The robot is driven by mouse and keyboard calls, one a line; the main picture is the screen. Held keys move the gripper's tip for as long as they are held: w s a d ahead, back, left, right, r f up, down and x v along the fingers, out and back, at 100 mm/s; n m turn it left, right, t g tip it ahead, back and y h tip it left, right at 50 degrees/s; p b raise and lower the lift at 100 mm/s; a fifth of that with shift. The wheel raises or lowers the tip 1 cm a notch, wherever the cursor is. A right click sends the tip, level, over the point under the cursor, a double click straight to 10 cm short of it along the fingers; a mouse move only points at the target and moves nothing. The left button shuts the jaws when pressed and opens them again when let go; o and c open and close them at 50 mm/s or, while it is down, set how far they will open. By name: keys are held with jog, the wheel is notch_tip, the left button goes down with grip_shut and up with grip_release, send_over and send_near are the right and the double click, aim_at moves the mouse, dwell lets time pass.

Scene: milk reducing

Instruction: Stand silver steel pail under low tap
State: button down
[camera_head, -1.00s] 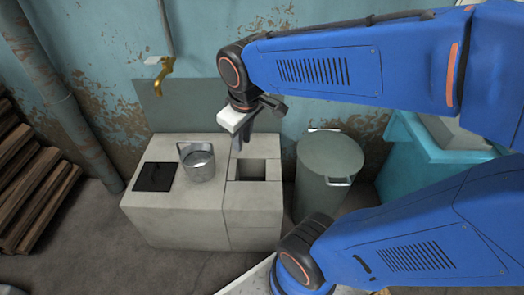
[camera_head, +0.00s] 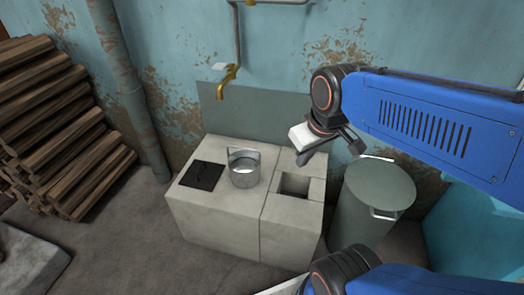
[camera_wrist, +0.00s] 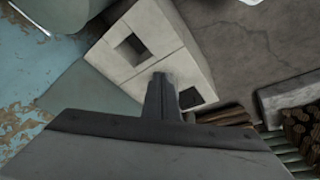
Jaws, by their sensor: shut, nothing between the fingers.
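A brass tap (camera_head: 228,82) sticks out from the wall above and behind the block. The pail is below the tap's height and a little right of its spout; the depth between them is hard to judge. My gripper (camera_head: 303,158) is shut and empty, above the block's right part and right of the pail, apart from it. In the wrist view my closed fingers (camera_wrist: 163,92) point over the block; I cannot make out the pail there.
A black plate (camera_head: 201,175) lies left of the pail; a square opening (camera_head: 295,186) is to its right. A lidded grey-green bin (camera_head: 372,195) stands right of the block. Stacked logs (camera_head: 55,130) and a wall pipe (camera_head: 125,85) are at left.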

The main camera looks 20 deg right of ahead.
aim_at(246, 149)
jog(key=w+d+f+n+g, duration=0.15)
jog(key=w+f+n, duration=0.35)
jog(key=w, duration=0.6)
jog(key=w+d+f+n+g, duration=0.1)
jog(key=w+f+n+g, duration=0.15)
jog(key=w+f, duration=0.55)
jog(key=w+a+f, duration=0.3)
jog(key=w+f, duration=0.2)
jog(key=f, duration=0.3)
jog(key=shift+a+f+n, duration=0.25)
jog(key=shift+n, duration=0.1)
jog(key=w+a, duration=0.4)
jog(key=a, duration=0.1)
jog(key=shift+w+a, duration=0.35)
jog(key=shift+w, duration=0.05)
